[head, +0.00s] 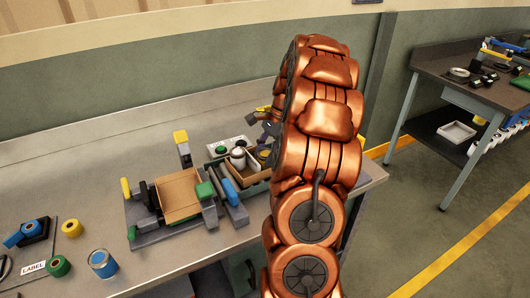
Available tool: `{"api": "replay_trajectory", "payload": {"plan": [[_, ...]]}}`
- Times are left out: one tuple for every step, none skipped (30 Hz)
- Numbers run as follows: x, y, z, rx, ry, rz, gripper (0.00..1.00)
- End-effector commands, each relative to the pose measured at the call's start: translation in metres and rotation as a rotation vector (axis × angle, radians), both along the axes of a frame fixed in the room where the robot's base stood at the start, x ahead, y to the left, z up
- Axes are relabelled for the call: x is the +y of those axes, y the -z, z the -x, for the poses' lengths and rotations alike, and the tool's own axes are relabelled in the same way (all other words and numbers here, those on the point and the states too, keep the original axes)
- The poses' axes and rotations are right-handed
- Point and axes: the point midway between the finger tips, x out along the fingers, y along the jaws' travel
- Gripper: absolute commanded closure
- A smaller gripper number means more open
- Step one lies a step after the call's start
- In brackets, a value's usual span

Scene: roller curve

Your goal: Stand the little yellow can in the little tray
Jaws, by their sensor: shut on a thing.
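My copper-coloured arm rises in front of the right end of the bench and hides much of what is behind it. My gripper (268,124) shows only in part at the arm's left edge, above the back of the bench. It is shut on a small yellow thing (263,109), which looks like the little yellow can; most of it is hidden. The tray's right part is behind my arm.
Left of the tray are an open cardboard box (178,196) in a grey fixture, and a blue cylinder (229,190). Another bench (440,70) stands far right. The back left of the bench is clear.

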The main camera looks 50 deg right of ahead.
Motion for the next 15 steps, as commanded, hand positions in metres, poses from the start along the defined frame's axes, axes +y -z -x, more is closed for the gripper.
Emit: {"api": "replay_trajectory", "payload": {"plan": [[-0.0002, -0.0002, -0.0001, -0.001, 0.0, 0.001, 0.97], [-0.0003, -0.0003, -0.0002, -0.001, 0.0, 0.001, 0.97], [-0.0002, -0.0004, -0.0003, -0.001, 0.0, 0.001, 0.97], [-0.0002, -0.0004, -0.0003, -0.001, 0.0, 0.001, 0.97], [-0.0002, -0.0001, -0.0003, -0.001, 0.0, 0.001, 0.97], [-0.0002, 0.0004, -0.0003, -0.001, 0.0, 0.001, 0.97], [-0.0002, 0.001, -0.0003, -0.001, 0.0, 0.001, 0.97], [-0.0002, 0.002, -0.0003, -0.001, 0.0, 0.0, 0.97], [-0.0002, 0.003, -0.0002, -0.001, 0.0, 0.0, 0.97], [-0.0003, 0.0032, -0.0003, -0.001, 0.0, 0.001, 0.5], [-0.0003, 0.0028, -0.0003, -0.002, 0.001, 0.001, 0.47], [-0.0004, 0.0027, -0.0003, -0.002, 0.001, 0.001, 0.42], [-0.0004, 0.0027, -0.0003, -0.001, 0.0, 0.001, 0.39], [-0.0003, 0.0027, -0.0003, -0.001, 0.0, 0.001, 0.36], [-0.0003, 0.0027, -0.0003, -0.001, 0.0, 0.001, 0.32]]}}
